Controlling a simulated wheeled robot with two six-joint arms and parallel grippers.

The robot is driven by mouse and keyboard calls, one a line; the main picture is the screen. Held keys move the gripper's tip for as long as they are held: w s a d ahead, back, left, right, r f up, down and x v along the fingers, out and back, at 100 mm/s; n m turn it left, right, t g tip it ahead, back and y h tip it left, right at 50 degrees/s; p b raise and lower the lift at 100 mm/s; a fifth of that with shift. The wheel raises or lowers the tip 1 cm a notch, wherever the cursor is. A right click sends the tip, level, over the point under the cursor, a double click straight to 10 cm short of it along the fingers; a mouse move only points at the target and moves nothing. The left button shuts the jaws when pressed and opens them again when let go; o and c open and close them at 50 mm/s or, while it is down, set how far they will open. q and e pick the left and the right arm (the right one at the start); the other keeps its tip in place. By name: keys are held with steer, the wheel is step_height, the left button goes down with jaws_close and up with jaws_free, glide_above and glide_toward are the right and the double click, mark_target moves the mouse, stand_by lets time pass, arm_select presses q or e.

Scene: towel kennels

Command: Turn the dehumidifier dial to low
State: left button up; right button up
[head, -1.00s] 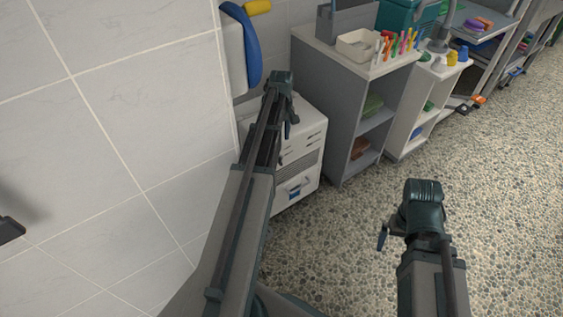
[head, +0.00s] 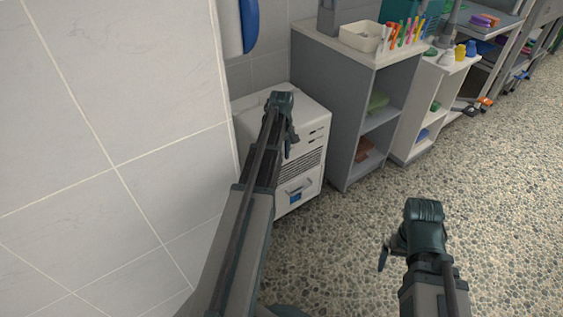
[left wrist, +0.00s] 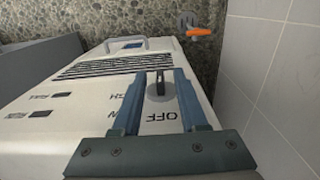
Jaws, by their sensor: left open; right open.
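The white dehumidifier (head: 312,122) stands on the floor in the corner by the tiled wall. My left gripper (head: 290,146) is at its top front in the head view and hides the dial there. In the left wrist view the dark dial (left wrist: 159,88) sits between the open fingers of my left gripper (left wrist: 160,80). A light mark shows on the dial. OFF is printed close to it, with HIGH and a partly hidden label to the left. I cannot tell whether the fingers touch the dial. My right gripper (head: 385,256) is open and empty above the floor, far from the dehumidifier.
A grey shelf unit (head: 345,120) stands right beside the dehumidifier, with a white bin (head: 360,37) and several pens on top. The tiled wall (head: 120,150) is close on the left. A blue item (head: 249,22) hangs above.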

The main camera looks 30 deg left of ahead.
arm_select(q)
steer(key=shift+f, duration=0.1)
jaws_close()
stand_by(0.3)
steer(key=g, duration=0.2)
steer(key=g+y+b, duration=0.1)
steer(key=shift+w+d+g+y+b, duration=0.15)
steer(key=shift+w+g+y+b, duration=0.15)
steer(key=shift+g, duration=0.1)
